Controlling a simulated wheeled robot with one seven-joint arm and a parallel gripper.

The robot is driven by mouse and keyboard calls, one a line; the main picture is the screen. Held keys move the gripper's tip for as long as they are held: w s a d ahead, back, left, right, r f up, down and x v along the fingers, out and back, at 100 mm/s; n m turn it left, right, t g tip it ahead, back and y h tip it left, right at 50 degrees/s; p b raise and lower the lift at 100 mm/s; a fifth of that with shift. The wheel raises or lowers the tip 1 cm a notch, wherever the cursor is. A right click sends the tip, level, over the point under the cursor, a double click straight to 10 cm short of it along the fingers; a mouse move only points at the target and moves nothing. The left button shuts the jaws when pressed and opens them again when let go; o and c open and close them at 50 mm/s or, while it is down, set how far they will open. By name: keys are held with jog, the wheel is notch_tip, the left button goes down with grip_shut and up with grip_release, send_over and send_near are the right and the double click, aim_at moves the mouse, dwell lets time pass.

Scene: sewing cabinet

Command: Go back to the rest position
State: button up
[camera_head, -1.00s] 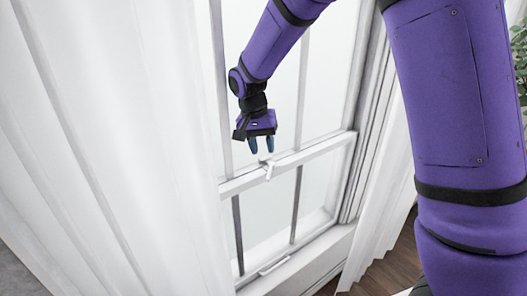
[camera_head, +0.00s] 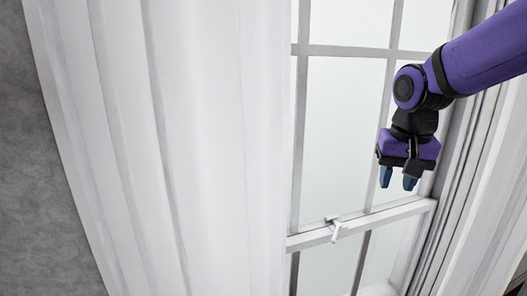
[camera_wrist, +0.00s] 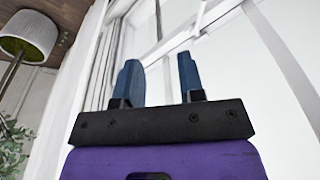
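My gripper (camera_head: 398,178) hangs in front of the window at the right of the head view, its two blue fingers pointing down. The fingers are apart with nothing between them. They also show in the wrist view (camera_wrist: 160,80), spread and empty. The white window latch (camera_head: 335,229) sits on the middle rail of the white window (camera_head: 345,130). It is below and to the left of the fingertips, apart from them. My purple arm comes in from the right edge.
A white curtain (camera_head: 185,140) hangs left of the window, beside a grey wall (camera_head: 45,130). In the wrist view, a lamp with a pale shade (camera_wrist: 28,35) and a green plant (camera_wrist: 12,145) stand at the left. The window frame is close to my gripper.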

jog(key=s+d+r+n+t, duration=0.1)
jog(key=s+d, duration=0.1)
jog(key=s, duration=0.6)
jog(key=s+d+r+n+t, duration=0.1)
jog(key=s+d+r+t, duration=0.1)
jog(key=s, duration=0.6)
jog(key=shift+s+d+r+n, duration=0.2)
jog(key=shift+s+n, duration=0.2)
